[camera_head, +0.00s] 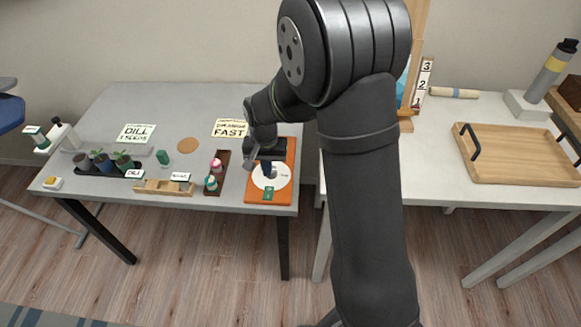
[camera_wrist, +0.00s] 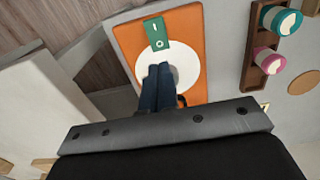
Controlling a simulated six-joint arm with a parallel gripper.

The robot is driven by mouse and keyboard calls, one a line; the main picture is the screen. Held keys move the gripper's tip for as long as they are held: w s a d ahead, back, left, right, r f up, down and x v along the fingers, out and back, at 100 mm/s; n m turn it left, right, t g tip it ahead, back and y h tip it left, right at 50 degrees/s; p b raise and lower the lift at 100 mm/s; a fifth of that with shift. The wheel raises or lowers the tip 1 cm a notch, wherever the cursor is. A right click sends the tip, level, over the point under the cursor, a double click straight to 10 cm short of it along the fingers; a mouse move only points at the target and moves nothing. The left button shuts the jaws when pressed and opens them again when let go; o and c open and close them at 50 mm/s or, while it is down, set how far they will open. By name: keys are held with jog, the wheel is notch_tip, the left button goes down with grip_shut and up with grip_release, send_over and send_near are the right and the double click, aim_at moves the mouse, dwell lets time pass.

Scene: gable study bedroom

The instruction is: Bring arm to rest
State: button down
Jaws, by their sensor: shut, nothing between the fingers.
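My arm rises in front of the camera and bends left over the grey desk (camera_head: 115,103). My gripper (camera_head: 267,168) is low over an orange board (camera_head: 284,150) with a white disc (camera_head: 283,180) at the desk's right end. In the wrist view the dark blue fingertips (camera_wrist: 157,80) are together in front of the white disc (camera_wrist: 145,62), with nothing held between them. A green switch label (camera_wrist: 155,32) marked I and O lies beside them on the orange board (camera_wrist: 193,50). Whether the fingertips touch the disc cannot be told.
Left of the board stand a brown rack (camera_head: 222,160) with pink and green-topped items, a cork disc (camera_head: 187,145), a wooden block row (camera_head: 160,187) and potted plants (camera_head: 103,162). On the white table at right are a wooden tray (camera_head: 510,152) and a grey bottle (camera_head: 553,68).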

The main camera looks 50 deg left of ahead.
notch_tip(320, 180, down, 7)
jog(key=shift+r, duration=0.1)
dwell(0.4)
jog(key=shift+r, duration=4.1)
notch_tip(320, 180, up, 10)
send_over(269, 189)
jog(key=s+d, duration=0.2)
jog(key=shift+s+d+r+t+y, duration=0.15)
jog(key=shift+r+t+y, duration=0.25)
jog(key=shift+r, duration=0.45)
